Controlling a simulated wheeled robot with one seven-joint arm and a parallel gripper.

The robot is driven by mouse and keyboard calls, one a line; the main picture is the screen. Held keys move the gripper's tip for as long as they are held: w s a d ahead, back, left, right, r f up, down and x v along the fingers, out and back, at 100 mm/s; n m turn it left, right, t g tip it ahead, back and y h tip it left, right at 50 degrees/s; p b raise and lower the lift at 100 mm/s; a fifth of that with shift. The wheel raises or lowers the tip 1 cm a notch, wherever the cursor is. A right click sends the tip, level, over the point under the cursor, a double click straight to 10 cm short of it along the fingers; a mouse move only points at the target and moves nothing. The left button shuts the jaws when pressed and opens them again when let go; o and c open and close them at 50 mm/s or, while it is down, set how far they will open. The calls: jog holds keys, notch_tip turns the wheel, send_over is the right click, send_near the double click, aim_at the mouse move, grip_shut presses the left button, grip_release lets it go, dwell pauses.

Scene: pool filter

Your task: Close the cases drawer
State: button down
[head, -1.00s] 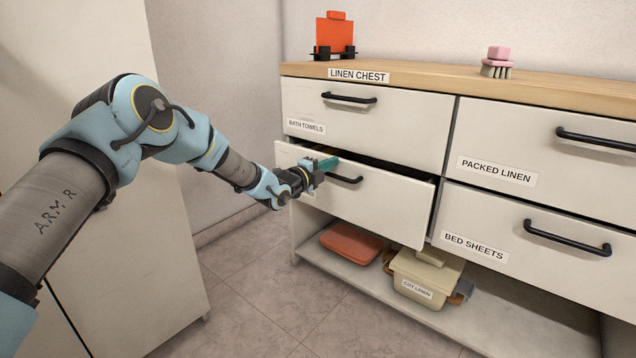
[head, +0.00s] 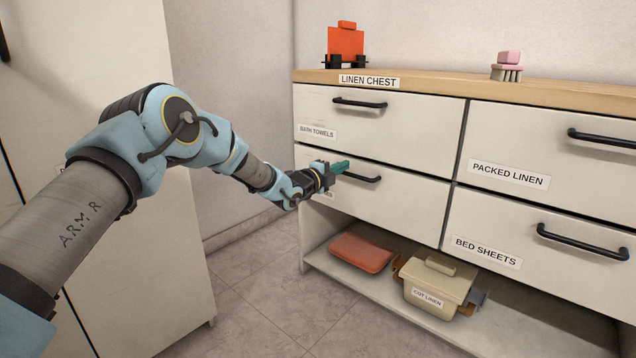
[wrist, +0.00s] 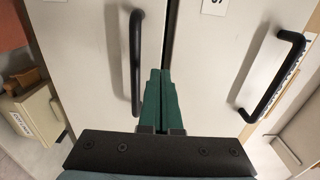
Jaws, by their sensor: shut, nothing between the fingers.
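The drawer (head: 400,205) below the bath towels drawer sits flush with the linen chest front. Its label is mostly hidden behind my gripper, so I cannot read it. Its black bar handle (head: 362,178) is just right of my gripper (head: 341,167). The handle also shows in the wrist view (wrist: 136,62), left of the fingers. My gripper's green fingers (wrist: 160,98) are shut and empty. They point at the chest front near the seam above this drawer, beside the handle rather than around it; I cannot tell whether they touch the front.
The bath towels drawer (head: 400,130), packed linen drawer (head: 540,150) and bed sheets drawer (head: 530,240) look shut. A cot linen box (head: 435,285) and a red-orange case (head: 360,252) lie on the open lower shelf. A tall pale cabinet (head: 170,250) stands at left.

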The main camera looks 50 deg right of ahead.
jog(key=a+p, duration=0.2)
jog(key=a, duration=0.8)
jog(key=shift+w+a, duration=0.2)
jog(key=shift+w, duration=0.1)
